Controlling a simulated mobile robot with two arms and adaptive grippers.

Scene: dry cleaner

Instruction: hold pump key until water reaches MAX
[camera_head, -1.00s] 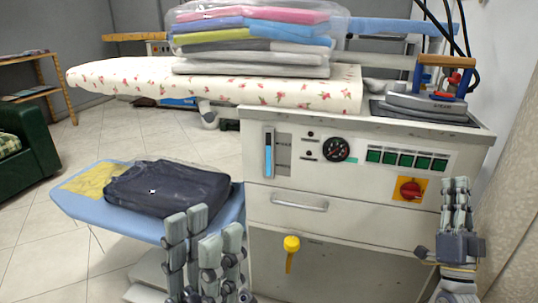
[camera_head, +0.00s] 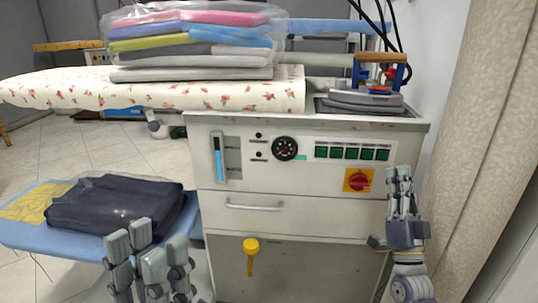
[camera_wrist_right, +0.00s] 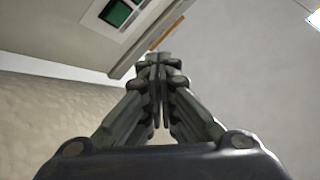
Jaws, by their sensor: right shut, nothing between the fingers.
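The white control panel (camera_head: 305,180) of the ironing station faces me. A row of green keys (camera_head: 352,152) is on its right half; their labels are too small to read, so I cannot tell which is the pump key. A water gauge (camera_head: 218,158) with a blue column is at the panel's left; its marks are unreadable. My right gripper (camera_head: 399,174) is shut and empty, pointing up at the right of the keys, apart from them. In the right wrist view its fingertips (camera_wrist_right: 157,57) are together below a green key (camera_wrist_right: 115,14). My left gripper (camera_head: 146,240) is open and empty at lower left.
A red knob on a yellow plate (camera_head: 358,180) sits below the keys. A drawer (camera_head: 254,207) and a yellow handle (camera_head: 250,245) are lower down. An iron (camera_head: 365,98) rests on top. Dark folded clothes (camera_head: 110,205) lie at left. A wall bounds the right.

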